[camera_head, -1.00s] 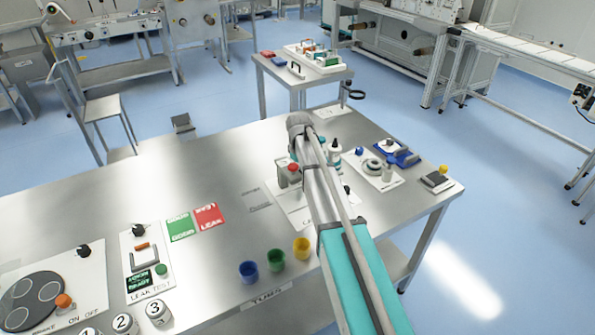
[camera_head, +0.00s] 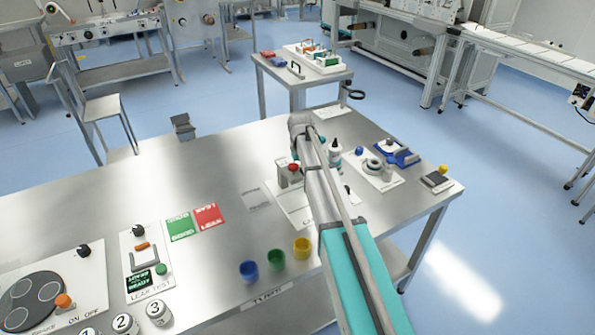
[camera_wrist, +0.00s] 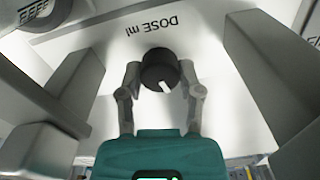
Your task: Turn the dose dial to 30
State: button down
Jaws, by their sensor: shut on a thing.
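The dose dial (camera_wrist: 158,66) is a round black knob with a white pointer mark, on a white panel (camera_wrist: 110,38) lettered "DOSE ml", which reads upside down in the wrist view. The pointer faces down and slightly right in that picture. No scale numbers are readable around it. My gripper (camera_wrist: 160,76) has one finger on each side of the dial and is shut on it. In the head view my arm covers the gripper and the dial.
On the steel table (camera_head: 130,205), blue (camera_head: 249,271), green (camera_head: 276,259) and yellow (camera_head: 302,248) cups stand left of my arm. A red-topped device (camera_head: 290,177) and a white bottle (camera_head: 335,152) stand close beside it. Grey blocks (camera_wrist: 262,62) flank the gripper in the wrist view.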

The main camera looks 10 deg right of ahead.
jog(key=shift+s+m, duration=0.2)
jog(key=shift+m, duration=0.2)
jog(key=shift+c, duration=1.5)
grip_release()
jog(key=shift+o, duration=0.2)
jog(key=shift+w, duration=0.1)
